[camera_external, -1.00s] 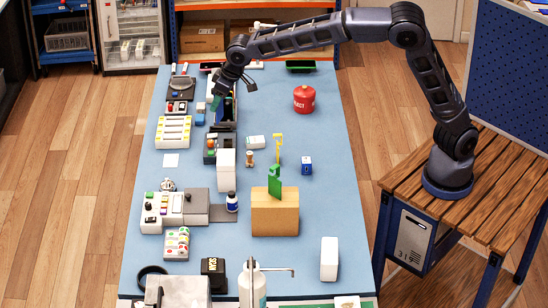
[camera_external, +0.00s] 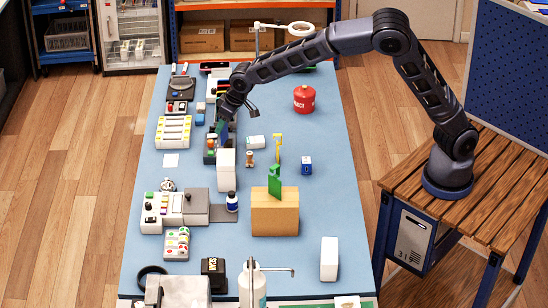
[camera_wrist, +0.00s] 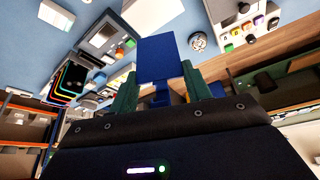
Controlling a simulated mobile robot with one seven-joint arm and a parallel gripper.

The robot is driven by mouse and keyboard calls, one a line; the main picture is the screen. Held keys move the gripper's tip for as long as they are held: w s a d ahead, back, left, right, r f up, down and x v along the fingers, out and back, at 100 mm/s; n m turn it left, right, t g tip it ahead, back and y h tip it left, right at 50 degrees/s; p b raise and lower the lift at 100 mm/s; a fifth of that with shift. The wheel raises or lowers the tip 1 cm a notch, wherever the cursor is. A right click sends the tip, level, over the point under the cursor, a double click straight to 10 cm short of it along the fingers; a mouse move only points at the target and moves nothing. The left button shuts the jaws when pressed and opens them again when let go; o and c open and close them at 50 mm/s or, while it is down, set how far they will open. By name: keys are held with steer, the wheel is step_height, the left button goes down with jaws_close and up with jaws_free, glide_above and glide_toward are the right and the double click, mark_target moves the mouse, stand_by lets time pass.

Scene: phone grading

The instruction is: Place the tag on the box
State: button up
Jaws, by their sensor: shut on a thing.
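My gripper (camera_external: 222,125) is above the left part of the blue table, near the small parts behind the tall white box. In the wrist view, its green fingers (camera_wrist: 158,95) are shut on a flat blue tag (camera_wrist: 158,58), which stands out beyond the fingertips. The blue tag also shows small and dark below my gripper in the external view (camera_external: 224,131). A tan box (camera_external: 275,218) stands at the middle of the table, to the right of and nearer than my gripper. A green tag-like piece (camera_external: 274,184) stands upright at its top.
A tall white box (camera_external: 226,172) stands just nearer than my gripper. A yellow upright piece (camera_external: 278,147), a small blue box (camera_external: 307,166) and a red canister (camera_external: 304,99) stand to the right. The table's right front has free room around a white block (camera_external: 329,259).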

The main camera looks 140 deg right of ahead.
mark_target(225, 137)
steer(key=shift+f, duration=3.05)
steer(key=shift+f, duration=0.15)
steer(key=o, duration=0.9)
steer(key=shift+o, duration=0.2)
